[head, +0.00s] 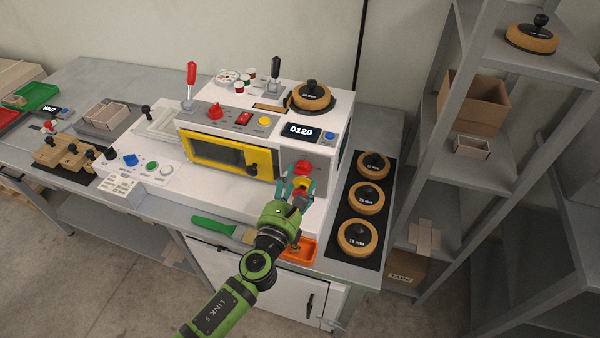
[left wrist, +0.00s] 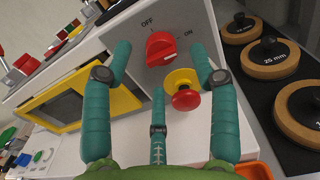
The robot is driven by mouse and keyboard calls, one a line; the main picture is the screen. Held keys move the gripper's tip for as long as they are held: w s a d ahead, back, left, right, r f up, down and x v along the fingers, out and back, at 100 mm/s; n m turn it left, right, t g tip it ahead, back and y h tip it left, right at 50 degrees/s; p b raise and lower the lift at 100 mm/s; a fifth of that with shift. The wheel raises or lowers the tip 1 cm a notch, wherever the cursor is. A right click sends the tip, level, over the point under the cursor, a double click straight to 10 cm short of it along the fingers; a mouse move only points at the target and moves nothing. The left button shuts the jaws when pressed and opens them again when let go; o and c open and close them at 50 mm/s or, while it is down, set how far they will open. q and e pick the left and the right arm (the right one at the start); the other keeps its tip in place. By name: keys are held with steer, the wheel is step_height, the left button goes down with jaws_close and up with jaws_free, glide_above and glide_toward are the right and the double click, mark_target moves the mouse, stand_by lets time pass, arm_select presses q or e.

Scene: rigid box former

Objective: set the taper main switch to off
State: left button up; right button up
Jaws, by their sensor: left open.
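The taper main switch is a red rotary knob (head: 303,167) on the right front of the white machine. In the left wrist view the red knob (left wrist: 160,48) sits on a grey plate marked OFF at upper left and ON at right.
A red mushroom button (left wrist: 186,97) on a yellow base sits just below the knob, between the fingers. A yellow-framed window (head: 232,160) is to the left. Several tape rolls lie on a black mat (head: 352,260) at right. An orange tray (head: 303,250) is below.

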mark_target(301, 173)
arm_select(q)
steer(key=shift+x, duration=1.85)
steer(key=shift+c, duration=0.4)
steer(key=c, duration=1.1)
